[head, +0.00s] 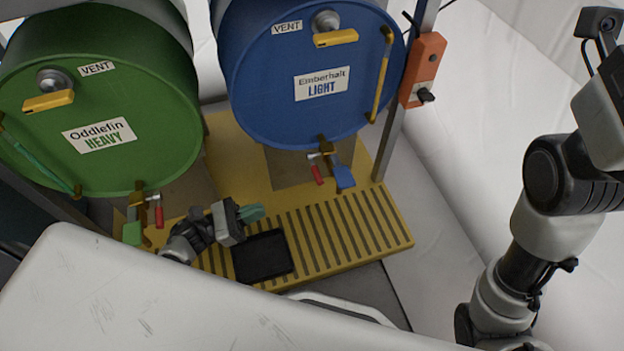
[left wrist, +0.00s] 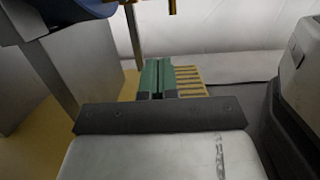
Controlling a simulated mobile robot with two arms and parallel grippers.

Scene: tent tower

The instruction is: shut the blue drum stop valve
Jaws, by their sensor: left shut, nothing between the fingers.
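I cannot tell which of the two is the stop. My left gripper (head: 252,213) is shut and empty, below and left of this valve and apart from it. Its green fingers also show pressed together in the left wrist view (left wrist: 158,78). My right gripper is out of view.
A black tray (head: 262,257) sits on the slatted yellow platform (head: 395,238). A rack post (head: 386,150) stands right of the blue drum's valve.

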